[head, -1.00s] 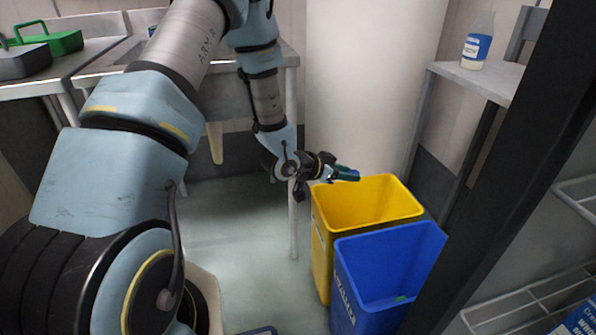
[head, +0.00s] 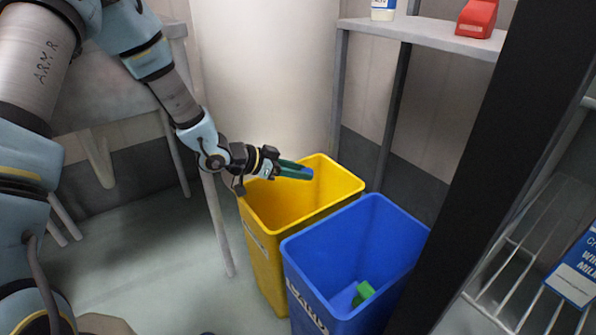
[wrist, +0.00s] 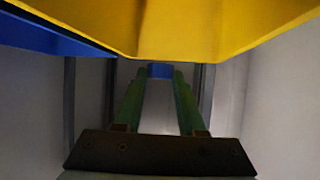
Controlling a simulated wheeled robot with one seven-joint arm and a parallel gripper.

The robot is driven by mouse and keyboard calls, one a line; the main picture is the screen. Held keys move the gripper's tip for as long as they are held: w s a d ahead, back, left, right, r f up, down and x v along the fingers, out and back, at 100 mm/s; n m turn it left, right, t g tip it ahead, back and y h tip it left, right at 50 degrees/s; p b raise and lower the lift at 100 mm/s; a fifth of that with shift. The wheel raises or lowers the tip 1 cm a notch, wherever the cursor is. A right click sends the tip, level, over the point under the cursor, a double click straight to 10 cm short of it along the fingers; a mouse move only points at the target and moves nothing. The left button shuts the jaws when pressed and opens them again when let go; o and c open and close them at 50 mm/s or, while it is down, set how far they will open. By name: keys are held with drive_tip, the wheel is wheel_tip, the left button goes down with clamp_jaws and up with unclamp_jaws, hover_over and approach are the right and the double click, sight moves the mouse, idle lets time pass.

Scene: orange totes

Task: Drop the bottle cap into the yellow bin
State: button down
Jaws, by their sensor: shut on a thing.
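My gripper (head: 303,173) reaches in from the left in the head view, with its green fingers over the open top of the yellow bin (head: 262,228). The fingers are shut on a small blue bottle cap (head: 306,173). In the wrist view the blue cap (wrist: 161,71) sits between the tips of the two green fingers. The yellow bin's wall (wrist: 200,30) fills the top of the wrist view. The bin's floor is hidden in the head view.
A blue bin (head: 318,262) stands against the yellow bin, nearer and to the right, with a green object (head: 363,292) inside. A dark post (head: 480,150) stands to the right. A shelf (head: 425,32) behind holds a red object (head: 477,18) and a bottle (head: 383,9).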

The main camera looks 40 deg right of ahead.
wheel_tip(320, 180, down, 3)
drive_tip(key=shift+r+b, duration=0.1)
drive_tip(key=shift+b, duration=0.85)
drive_tip(key=shift+c, duration=2.1)
unclamp_jaws()
drive_tip(key=p+v, duration=0.3)
drive_tip(key=v, duration=0.8)
